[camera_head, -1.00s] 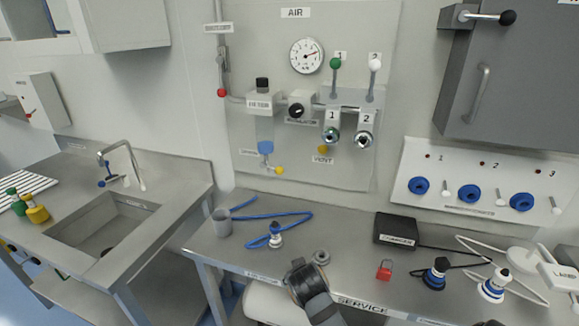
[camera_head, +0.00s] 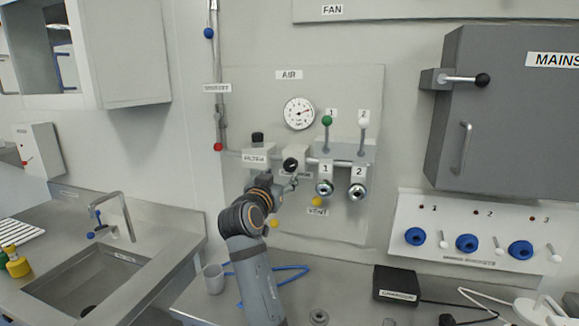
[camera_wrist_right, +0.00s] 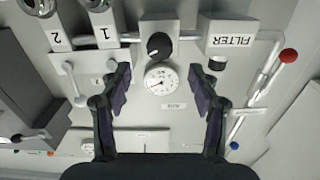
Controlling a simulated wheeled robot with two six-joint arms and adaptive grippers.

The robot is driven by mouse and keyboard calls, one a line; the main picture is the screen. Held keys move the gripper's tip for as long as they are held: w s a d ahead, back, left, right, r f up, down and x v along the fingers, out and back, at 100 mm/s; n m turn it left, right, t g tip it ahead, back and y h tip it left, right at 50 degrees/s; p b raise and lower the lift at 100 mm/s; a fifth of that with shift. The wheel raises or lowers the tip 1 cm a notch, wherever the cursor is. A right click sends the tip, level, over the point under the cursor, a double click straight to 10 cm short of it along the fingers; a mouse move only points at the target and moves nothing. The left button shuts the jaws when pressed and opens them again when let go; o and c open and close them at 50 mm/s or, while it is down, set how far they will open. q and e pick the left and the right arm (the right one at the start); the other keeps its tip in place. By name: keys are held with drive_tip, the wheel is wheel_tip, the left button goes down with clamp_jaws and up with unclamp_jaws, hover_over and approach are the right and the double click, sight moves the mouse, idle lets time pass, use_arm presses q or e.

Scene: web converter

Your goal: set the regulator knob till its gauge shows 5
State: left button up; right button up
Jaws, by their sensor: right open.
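The regulator knob (camera_head: 290,164) is a black round knob on the white regulator block of the AIR panel. In the wrist view the knob (camera_wrist_right: 159,45) lies ahead, between the lines of my fingers. The round white gauge (camera_head: 299,113) sits above it; its needle points right and slightly up, its figures too small to read surely. The gauge also shows in the wrist view (camera_wrist_right: 161,80), upside down. My right gripper (camera_wrist_right: 162,85) is open and empty. In the head view the right gripper (camera_head: 284,187) is just below the knob, partly hiding the regulator label. My left gripper is out of view.
The FILTER block (camera_head: 258,158) stands left of the regulator. Green (camera_head: 327,120) and white (camera_head: 363,122) levers and two outlets are to the right. A yellow VENT knob (camera_head: 318,202) is below. A grey cup (camera_head: 213,278) stands on the bench.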

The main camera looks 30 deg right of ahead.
sight(289, 167)
drive_tip(key=p+x, duration=0.3)
drive_tip(key=x, duration=0.5)
drive_tip(key=shift+w+d+r, duration=0.1)
drive_tip(key=shift+d+r, duration=0.05)
drive_tip(key=shift+d, duration=0.1)
drive_tip(key=shift+w+d+p, duration=0.25)
drive_tip(key=shift+w+p, duration=0.05)
drive_tip(key=shift+p, duration=0.05)
drive_tip(key=shift+c, duration=0.5)
drive_tip(key=shift+f, duration=0.2)
drive_tip(key=c, duration=1.1)
drive_tip(key=shift+n, duration=0.3)
